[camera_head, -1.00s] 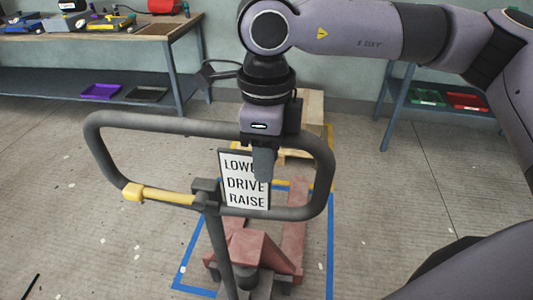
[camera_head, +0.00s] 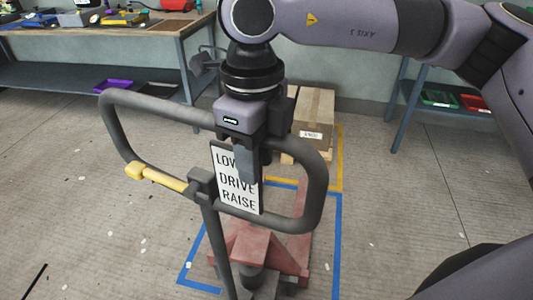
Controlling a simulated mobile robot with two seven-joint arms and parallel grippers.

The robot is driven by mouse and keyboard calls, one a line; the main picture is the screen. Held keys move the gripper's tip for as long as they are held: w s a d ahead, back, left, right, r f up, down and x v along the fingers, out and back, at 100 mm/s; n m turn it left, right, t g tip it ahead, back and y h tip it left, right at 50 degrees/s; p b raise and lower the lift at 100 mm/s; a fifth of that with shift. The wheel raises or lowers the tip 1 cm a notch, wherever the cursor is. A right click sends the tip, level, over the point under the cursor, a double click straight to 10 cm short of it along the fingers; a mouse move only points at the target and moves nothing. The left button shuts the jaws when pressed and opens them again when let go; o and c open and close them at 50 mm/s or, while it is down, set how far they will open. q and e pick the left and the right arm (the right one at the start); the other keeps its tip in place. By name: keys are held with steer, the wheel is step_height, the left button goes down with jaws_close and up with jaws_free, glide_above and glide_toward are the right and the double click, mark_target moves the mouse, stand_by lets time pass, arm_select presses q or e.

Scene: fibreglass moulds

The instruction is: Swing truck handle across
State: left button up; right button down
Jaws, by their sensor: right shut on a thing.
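The truck handle is a dark grey loop (camera_head: 118,129) on an upright shaft (camera_head: 213,245), with a yellow lever (camera_head: 160,179) at its lower left. A white sign (camera_head: 236,190) reading LOWER, DRIVE, RAISE hangs inside the loop, partly covered by my gripper. The red pallet truck body (camera_head: 262,247) stands on the floor below. My right gripper (camera_head: 248,158) comes from above and is shut on the top bar of the handle loop, right of its middle. The fingers hide the bar where they grip. My left gripper is not in view.
Blue tape (camera_head: 338,245) marks the floor around the truck. A cardboard box (camera_head: 314,117) sits on a pallet behind, within yellow tape (camera_head: 335,175). Workbenches (camera_head: 90,50) stand at the back left and a blue-legged rack (camera_head: 405,110) at the right.

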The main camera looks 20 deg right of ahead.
mark_target(228, 157)
steer(key=shift+w+r, duration=0.15)
steer(key=shift+w, duration=0.25)
steer(key=shift+a, duration=0.15)
steer(key=a+m+b, duration=0.1)
steer(key=a+m, duration=0.2)
steer(key=shift+a, duration=0.15)
steer(key=shift+r, duration=0.1)
steer(key=shift+b, duration=0.3)
